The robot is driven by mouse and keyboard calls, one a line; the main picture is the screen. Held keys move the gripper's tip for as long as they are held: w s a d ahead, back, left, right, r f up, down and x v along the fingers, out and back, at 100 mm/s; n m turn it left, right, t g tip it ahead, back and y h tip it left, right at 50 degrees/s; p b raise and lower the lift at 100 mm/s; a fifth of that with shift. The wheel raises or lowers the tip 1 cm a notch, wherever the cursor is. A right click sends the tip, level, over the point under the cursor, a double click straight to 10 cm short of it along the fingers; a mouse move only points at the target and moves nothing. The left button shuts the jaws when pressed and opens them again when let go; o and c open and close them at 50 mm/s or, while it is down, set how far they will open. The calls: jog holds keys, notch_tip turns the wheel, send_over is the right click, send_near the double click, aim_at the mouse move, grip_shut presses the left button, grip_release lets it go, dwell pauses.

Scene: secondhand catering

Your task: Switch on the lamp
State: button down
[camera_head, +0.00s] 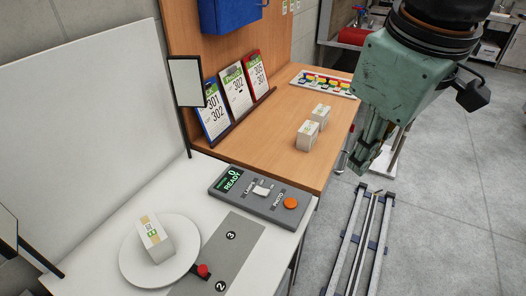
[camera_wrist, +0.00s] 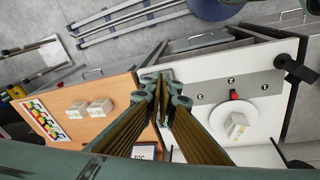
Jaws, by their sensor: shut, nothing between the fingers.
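A dark grey control box (camera_head: 232,194) lies on the near right part of the white table, with a lit green display reading READY. A white rocker switch (camera_head: 262,190) labelled LAMPS sits in its middle, beside an orange PHOTO button (camera_head: 290,203). Two flat lamp panels stand on posts, one at the back (camera_head: 186,82) and one at the left edge (camera_head: 8,226); both faces look unlit. My gripper (camera_head: 359,165) is shut and empty, right of the wooden table and apart from the box. In the wrist view my gripper's fingers (camera_wrist: 163,88) hide most of the box.
A white turntable (camera_head: 133,260) carries a small labelled box (camera_head: 154,238), with a red knob (camera_head: 203,270) beside it. The wooden table (camera_head: 250,140) holds two small boxes (camera_head: 307,135), a card rack and a colourful tray (camera_head: 325,83). Floor rails (camera_head: 352,240) run below my gripper.

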jog(key=w+a+f+n+p, duration=0.1)
jog(key=w+a+n+p, duration=0.2)
jog(key=w+n, duration=0.4)
jog(key=n+g+h+p, duration=0.1)
jog(key=n+g+p, duration=0.2)
jog(key=n+p, duration=0.8)
send_over(266, 192)
jog(key=b, duration=0.3)
notch_tip(266, 192, down, 14)
jog(key=n, duration=0.3)
jog(key=shift+w+a+f+n+p, duration=0.45)
jog(key=shift+w+a+f+n, duration=0.1)
jog(key=shift+a+f+n, duration=0.3)
jog(key=shift+f, duration=0.15)
jog(key=shift+s+d+f, duration=0.15)
jog(key=shift+d+f, duration=0.1)
jog(key=shift+f, duration=2.05)
jog(key=shift+s+d+f, duration=0.15)
jog(key=shift+d+f, duration=0.1)
jog(key=shift+f, duration=2)
jog(key=shift+s+d+f, duration=0.15)
jog(key=shift+d+f, duration=0.1)
jog(key=shift+f, duration=2.05)
jog(key=shift+f, duration=0.1)
